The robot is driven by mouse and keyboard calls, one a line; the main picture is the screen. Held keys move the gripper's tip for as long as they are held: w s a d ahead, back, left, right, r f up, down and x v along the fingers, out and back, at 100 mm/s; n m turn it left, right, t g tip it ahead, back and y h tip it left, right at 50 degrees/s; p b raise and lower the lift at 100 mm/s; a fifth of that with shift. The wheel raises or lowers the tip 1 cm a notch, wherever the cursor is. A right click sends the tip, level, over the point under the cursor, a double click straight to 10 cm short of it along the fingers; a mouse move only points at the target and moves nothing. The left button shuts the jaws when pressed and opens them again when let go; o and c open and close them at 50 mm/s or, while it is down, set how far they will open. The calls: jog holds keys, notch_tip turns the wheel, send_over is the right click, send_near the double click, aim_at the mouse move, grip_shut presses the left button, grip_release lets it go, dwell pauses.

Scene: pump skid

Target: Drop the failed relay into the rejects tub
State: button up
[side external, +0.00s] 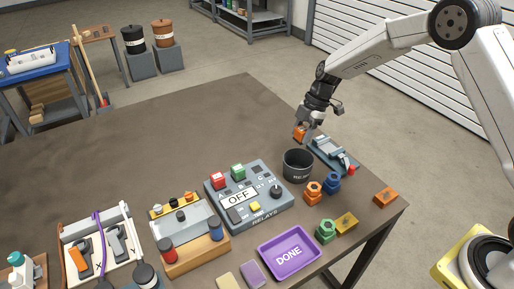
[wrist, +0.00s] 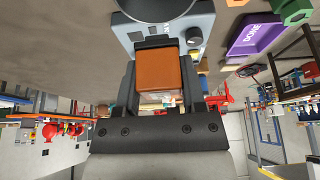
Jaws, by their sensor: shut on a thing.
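My gripper (side external: 303,126) is shut on an orange block-shaped relay (side external: 299,134), held above the table. In the wrist view the relay (wrist: 158,70) sits between the two dark fingers of my gripper (wrist: 158,46). The dark round tub (side external: 298,168) stands open on the table, below the relay and a little nearer the camera; its label is only partly readable. The relay is above and apart from the tub. The grey relay board (side external: 262,206) to its left carries a red and a green relay and an OFF sign.
A grey-blue clamp-like fixture (side external: 333,152) lies just right of the tub. Blue (side external: 332,182) and orange (side external: 313,192) fittings stand in front of it. A purple DONE tray (side external: 289,252) is at the front. The table's back left is clear.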

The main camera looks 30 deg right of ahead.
jog(key=shift+f, duration=0.1)
jog(key=shift+f, duration=1.9)
jog(key=o, duration=1.2)
jog(key=shift+r, duration=0.1)
jog(key=shift+r, duration=1.9)
jog(key=shift+s+r, duration=0.1)
jog(key=shift+s, duration=0.05)
